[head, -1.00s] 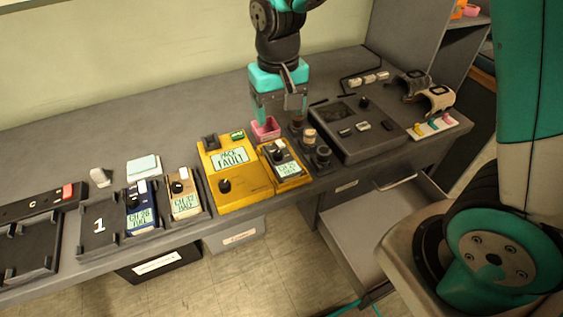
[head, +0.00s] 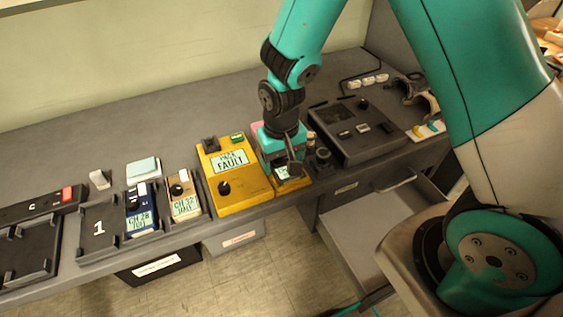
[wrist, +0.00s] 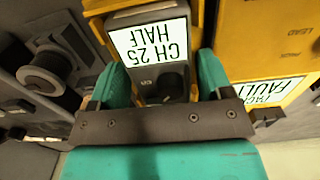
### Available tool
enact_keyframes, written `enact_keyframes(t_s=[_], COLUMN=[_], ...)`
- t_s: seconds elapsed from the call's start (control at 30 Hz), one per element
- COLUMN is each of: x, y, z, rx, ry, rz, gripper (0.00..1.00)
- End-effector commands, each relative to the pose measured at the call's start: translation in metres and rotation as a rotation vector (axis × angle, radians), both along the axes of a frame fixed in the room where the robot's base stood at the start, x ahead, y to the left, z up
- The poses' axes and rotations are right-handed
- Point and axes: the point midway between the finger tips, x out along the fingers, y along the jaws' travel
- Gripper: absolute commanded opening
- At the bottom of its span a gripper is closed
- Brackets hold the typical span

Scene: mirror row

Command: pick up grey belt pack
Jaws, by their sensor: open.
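The grey belt pack (wrist: 147,18) has a white screen reading "CH 25 HALF" and a dark knob (wrist: 172,84). It sits in a yellow cradle (wrist: 92,8) beside the larger yellow "PACK FAULT" unit (head: 232,188). In the head view the pack is mostly hidden under my gripper (head: 288,168); only part of its screen shows. In the wrist view my open gripper (wrist: 162,80) has one teal finger on each side of the pack's knob end. I cannot tell whether the fingers touch it.
A blue pack (head: 139,214) and a tan pack (head: 183,198) stand in dark cradles to the left. A dark console (head: 350,135) lies on the right, with knobs close to my gripper. An open drawer (head: 370,225) juts out below.

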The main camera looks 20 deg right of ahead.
Motion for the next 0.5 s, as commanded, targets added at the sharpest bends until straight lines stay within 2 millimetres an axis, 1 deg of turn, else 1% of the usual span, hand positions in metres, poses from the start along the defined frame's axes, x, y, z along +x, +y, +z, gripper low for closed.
enact_keyframes(t_s=[0.13, 0.17, 0.2, 0.27, 0.3, 0.33, 0.37, 0.4, 0.5], x=[0.0003, 0.0003, 0.0003, 0.0002, 0.0002, 0.0002, 0.0004, 0.0003, 0.0004], y=[0.0001, 0.0001, 0.0000, 0.0000, 0.0000, 0.0000, 0.0001, 0.0001, 0.0001], z=[0.0003, 0.0003, 0.0004, 0.0004, 0.0004, 0.0005, 0.0007, 0.0007, 0.0007], rx=[0.000, 0.000, 0.000, 0.000, 0.000, 0.000, 0.000, 0.000, 0.000], ry=[-0.001, -0.001, -0.001, 0.000, 0.000, 0.000, -0.001, -0.001, -0.001], rz=[0.000, 0.000, 0.000, 0.000, 0.000, 0.000, 0.000, 0.000, 0.000], gripper=[0.72, 0.68, 0.59, 0.45, 0.36, 0.31, 0.31, 0.27, 0.27])
